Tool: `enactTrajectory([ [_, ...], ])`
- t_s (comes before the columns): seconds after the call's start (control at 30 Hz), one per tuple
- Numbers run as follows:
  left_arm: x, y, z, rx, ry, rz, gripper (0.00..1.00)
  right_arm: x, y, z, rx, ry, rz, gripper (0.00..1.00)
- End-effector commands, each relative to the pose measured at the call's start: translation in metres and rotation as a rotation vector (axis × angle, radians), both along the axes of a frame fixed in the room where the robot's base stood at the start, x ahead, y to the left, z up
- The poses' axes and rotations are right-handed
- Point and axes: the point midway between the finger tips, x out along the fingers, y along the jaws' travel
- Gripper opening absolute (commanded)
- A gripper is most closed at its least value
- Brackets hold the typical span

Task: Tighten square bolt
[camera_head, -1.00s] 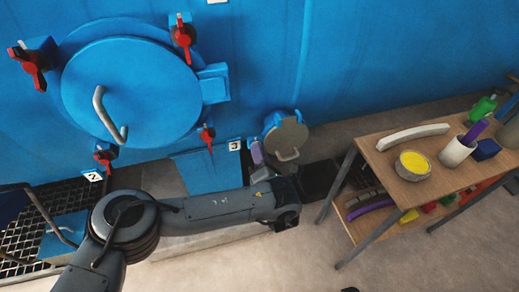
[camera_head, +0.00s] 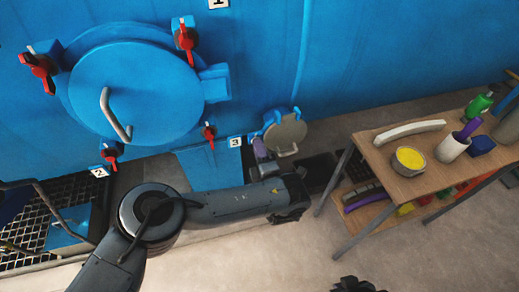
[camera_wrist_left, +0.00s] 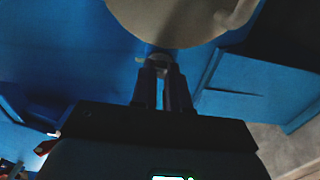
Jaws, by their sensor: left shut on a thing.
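My left arm reaches from the bottom left to the small round hatch (camera_head: 285,132) on the blue autoclave wall. My left gripper (camera_wrist_left: 160,70) is shut on a small greyish piece directly below the hatch's pale round cover (camera_wrist_left: 175,15). This piece appears to be the square bolt (camera_wrist_left: 159,57), but the fingers hide most of it and its square shape cannot be made out. In the head view the purple-grey fingers stand at the hatch's lower left. My right gripper cannot be made out.
The large blue door (camera_head: 136,92) with red clamps is at the left. A wooden table (camera_head: 385,183) at the right holds a yellow-filled bowl (camera_head: 408,160), a white cup (camera_head: 452,148) and other items. A dark, unclear part shows at the bottom edge. Floor is open before the table.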

Motion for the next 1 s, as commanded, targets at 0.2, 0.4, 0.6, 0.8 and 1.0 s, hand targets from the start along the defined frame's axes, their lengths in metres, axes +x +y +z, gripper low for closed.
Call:
enactTrajectory([
  [0.2,0.000,0.002,-0.005,0.006,0.011,0.004,0.00,0.000,0.001,0.000,0.005,0.000,-0.004,0.00],
  [0.4,0.000,0.002,-0.005,0.005,0.011,0.004,0.16,0.000,0.001,0.000,0.005,0.000,-0.004,0.00],
  [0.6,0.000,0.001,-0.003,0.005,0.008,0.002,0.26,0.000,0.001,0.000,0.005,0.001,-0.004,0.00],
  [0.8,-0.003,0.000,-0.001,0.004,0.006,0.001,0.26,0.000,0.001,0.003,0.002,0.000,-0.001,0.00],
  [1.0,-0.016,-0.004,0.001,0.003,0.009,0.003,0.26,0.000,-0.001,0.017,-0.004,0.000,0.003,0.00],
])
